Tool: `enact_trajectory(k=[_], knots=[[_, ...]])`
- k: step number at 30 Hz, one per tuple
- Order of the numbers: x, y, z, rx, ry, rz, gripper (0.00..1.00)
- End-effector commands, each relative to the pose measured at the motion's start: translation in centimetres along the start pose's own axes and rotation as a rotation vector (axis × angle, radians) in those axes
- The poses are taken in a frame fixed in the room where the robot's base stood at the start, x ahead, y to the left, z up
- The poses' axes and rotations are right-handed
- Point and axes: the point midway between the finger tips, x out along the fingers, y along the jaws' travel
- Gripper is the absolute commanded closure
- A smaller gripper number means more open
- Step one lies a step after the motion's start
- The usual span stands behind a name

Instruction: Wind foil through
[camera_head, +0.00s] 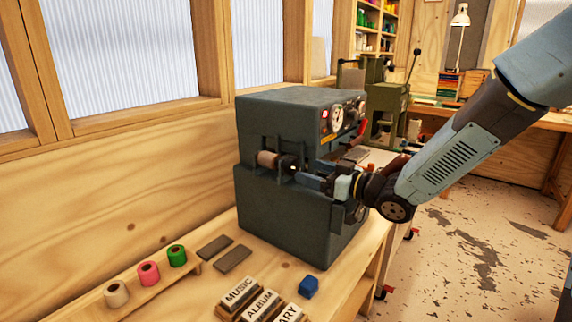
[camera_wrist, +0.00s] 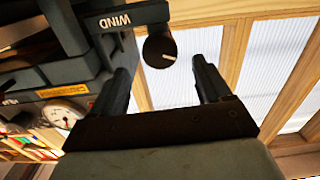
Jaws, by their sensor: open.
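The dark grey machine (camera_head: 285,205) stands on the bench with a slot across its front. A copper-brown roll (camera_head: 267,159) sits at the slot's left, with a dark knob (camera_head: 288,163) at its right end. My gripper (camera_head: 306,173) is in front of the slot, close to that knob. In the wrist view my gripper (camera_wrist: 160,68) is open, with nothing held between its fingers. A round black knob (camera_wrist: 159,50) with a white line lies between and just beyond the fingertips, beside a bar labelled WIND (camera_wrist: 115,21). Contact cannot be told.
A green lever machine (camera_head: 388,105) stands behind.

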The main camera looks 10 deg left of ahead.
Motion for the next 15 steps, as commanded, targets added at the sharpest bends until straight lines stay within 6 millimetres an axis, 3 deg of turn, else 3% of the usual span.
enact_trajectory(k=[9, 15], knots=[[5.5, 0.1, 0.0, 0.001, 0.000, 0.000, 0.23], [8.0, 0.1, 0.0, 0.000, 0.000, 0.002, 0.23]])
